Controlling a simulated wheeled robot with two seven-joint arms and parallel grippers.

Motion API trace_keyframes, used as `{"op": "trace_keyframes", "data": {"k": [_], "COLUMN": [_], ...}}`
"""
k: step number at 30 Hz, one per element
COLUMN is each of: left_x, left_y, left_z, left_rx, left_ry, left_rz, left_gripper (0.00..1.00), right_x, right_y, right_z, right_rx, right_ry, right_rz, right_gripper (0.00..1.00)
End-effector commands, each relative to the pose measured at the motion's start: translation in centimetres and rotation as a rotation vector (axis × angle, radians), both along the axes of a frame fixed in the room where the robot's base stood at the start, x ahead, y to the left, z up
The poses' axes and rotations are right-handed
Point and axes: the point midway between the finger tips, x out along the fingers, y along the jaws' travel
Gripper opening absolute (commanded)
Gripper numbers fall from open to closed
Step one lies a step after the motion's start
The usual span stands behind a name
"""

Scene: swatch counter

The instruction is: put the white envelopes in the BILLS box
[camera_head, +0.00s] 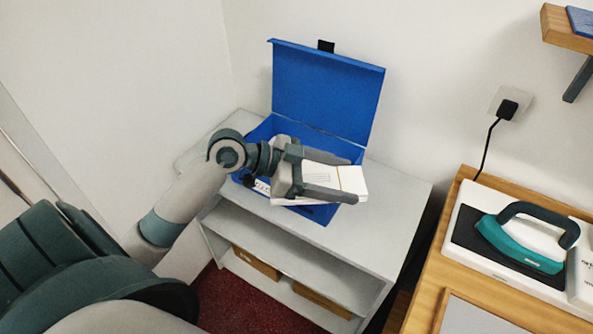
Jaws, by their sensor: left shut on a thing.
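The blue box (329,92) stands on the white shelf unit with its lid raised against the wall. A white label (262,187) shows on its front, partly hidden by my gripper, and I cannot read it. My left gripper (348,178) is over the box and shut on a stack of white envelopes (325,174). The stack lies across the box opening near the front wall; I cannot tell whether it touches the rim. The inside of the box is mostly hidden. My right gripper is out of view.
The white shelf unit (385,235) has free top space right of the box and brown boxes on a lower shelf. A wooden table (452,265) at right holds a teal iron (520,240). A wall shelf (565,28) juts out at top right.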

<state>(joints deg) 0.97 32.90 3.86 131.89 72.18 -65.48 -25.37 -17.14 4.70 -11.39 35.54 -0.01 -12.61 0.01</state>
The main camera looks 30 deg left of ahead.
Motion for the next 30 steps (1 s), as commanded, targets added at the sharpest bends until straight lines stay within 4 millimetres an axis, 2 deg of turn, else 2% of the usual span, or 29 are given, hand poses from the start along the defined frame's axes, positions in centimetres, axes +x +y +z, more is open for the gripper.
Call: {"op": "trace_keyframes", "data": {"k": [5, 8, 12, 18, 24, 30], "left_x": [2.8, 5.2, 8.9, 13.4, 16.2, 17.3], "left_y": [1.2, 2.5, 4.8, 8.2, 10.8, 12.0], "left_z": [-0.3, -0.6, -1.4, -2.6, -3.8, -4.5], "left_rx": [-0.002, -0.005, -0.008, -0.014, -0.011, -0.003], "left_ry": [-0.004, -0.007, -0.007, -0.003, 0.002, 0.001], "left_rz": [0.109, 0.209, 0.381, 0.634, 0.837, 0.946], "left_gripper": [0.43, 0.43, 0.43, 0.43, 0.43, 0.43], "right_x": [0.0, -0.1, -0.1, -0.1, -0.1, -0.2], "right_y": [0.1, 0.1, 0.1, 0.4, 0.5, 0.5], "right_z": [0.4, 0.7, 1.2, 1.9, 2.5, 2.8], "right_rx": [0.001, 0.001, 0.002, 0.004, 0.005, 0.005], "right_ry": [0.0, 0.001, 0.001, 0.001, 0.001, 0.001], "right_rz": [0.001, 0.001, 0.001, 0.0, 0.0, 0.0], "right_gripper": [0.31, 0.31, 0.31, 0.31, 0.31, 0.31]}}
